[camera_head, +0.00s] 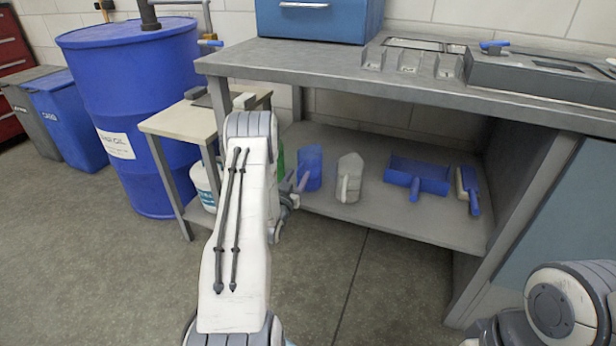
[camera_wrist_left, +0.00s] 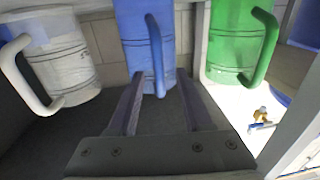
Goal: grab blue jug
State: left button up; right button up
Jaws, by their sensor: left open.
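The blue jug (camera_head: 312,168) stands on the lower shelf of the workbench, between a grey-white jug (camera_head: 348,177) and a green jug (camera_head: 281,160) mostly hidden by my arm. My left gripper (camera_head: 298,184) is right in front of the blue jug. In the left wrist view the gripper (camera_wrist_left: 160,84) is open, its fingers either side of the blue jug's handle (camera_wrist_left: 156,60). The blue jug's body (camera_wrist_left: 132,30) is beyond the fingertips. I cannot tell whether they touch the handle. My right gripper is not in view.
On the shelf (camera_head: 405,218), a blue dustpan (camera_head: 418,175) and a brush (camera_head: 468,188) lie to the right. The bench top (camera_head: 330,62) overhangs the shelf. A small table (camera_head: 178,120) and blue drum (camera_head: 135,80) stand to the left. The floor in front is clear.

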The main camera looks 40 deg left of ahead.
pick_arm(q)
jog(key=shift+w+a, duration=0.15)
jog(key=shift+w, duration=0.25)
jog(key=shift+c, duration=0.3)
grip_shut()
dwell(0.9)
